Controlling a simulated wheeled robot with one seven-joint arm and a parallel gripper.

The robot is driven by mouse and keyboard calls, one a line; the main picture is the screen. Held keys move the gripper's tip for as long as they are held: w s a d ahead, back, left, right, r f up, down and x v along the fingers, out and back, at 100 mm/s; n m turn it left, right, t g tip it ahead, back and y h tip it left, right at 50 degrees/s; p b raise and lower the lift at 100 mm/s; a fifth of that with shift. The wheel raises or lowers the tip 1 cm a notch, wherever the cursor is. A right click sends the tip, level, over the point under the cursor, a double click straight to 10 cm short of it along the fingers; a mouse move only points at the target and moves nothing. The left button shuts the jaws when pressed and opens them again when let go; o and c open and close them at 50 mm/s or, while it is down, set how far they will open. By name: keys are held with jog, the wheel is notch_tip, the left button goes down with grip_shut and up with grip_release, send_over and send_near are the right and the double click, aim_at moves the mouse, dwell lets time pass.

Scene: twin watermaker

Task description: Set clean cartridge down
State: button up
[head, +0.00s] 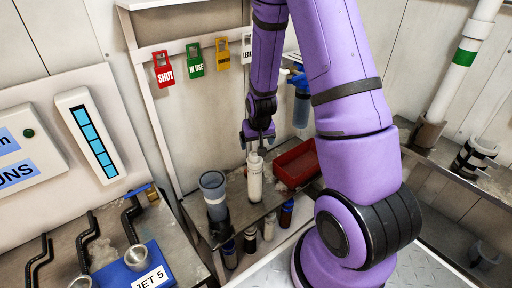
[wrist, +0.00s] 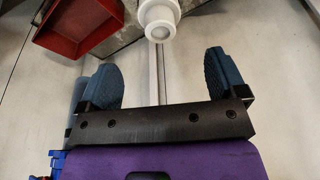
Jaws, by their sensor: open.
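A white cylindrical cartridge (head: 254,178) stands upright on a metal shelf (head: 234,188) in the head view. It also shows in the wrist view (wrist: 159,18), end-on at the top edge, ahead of my fingertips. My gripper (head: 257,140) is just above the cartridge in the head view. In the wrist view my gripper (wrist: 163,72) has its two blue pads wide apart with nothing between them. The cartridge looks apart from both pads. Its base is partly hard to make out.
A red tray (head: 297,164) sits right of the cartridge, and a grey cup-topped cylinder (head: 213,190) stands to its left. Several bottles stand below the shelf. A clear blue-topped housing (head: 301,103) hangs on the wall behind. Coloured tags hang from a rail (head: 200,42).

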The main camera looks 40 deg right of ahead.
jog(key=s+a+r+n, duration=0.1)
jog(key=s+a+r, duration=0.1)
jog(key=r, duration=0.6)
jog(key=s+a+r+t, duration=0.1)
jog(key=s+a+r, duration=0.15)
jog(key=r, duration=0.45)
jog(key=s+a+r+n, duration=0.1)
jog(key=s+a+r, duration=0.15)
jog(key=r, duration=0.55)
jog(key=s+a+r+n, duration=0.1)
jog(key=s+a+r, duration=0.1)
jog(key=s+r, duration=0.4)
jog(key=s+a+r+n+t+y, duration=0.1)
jog(key=s+a+r, duration=0.2)
jog(key=s+r, duration=0.3)
jog(key=s, duration=0.5)
jog(key=shift+r, duration=0.15)
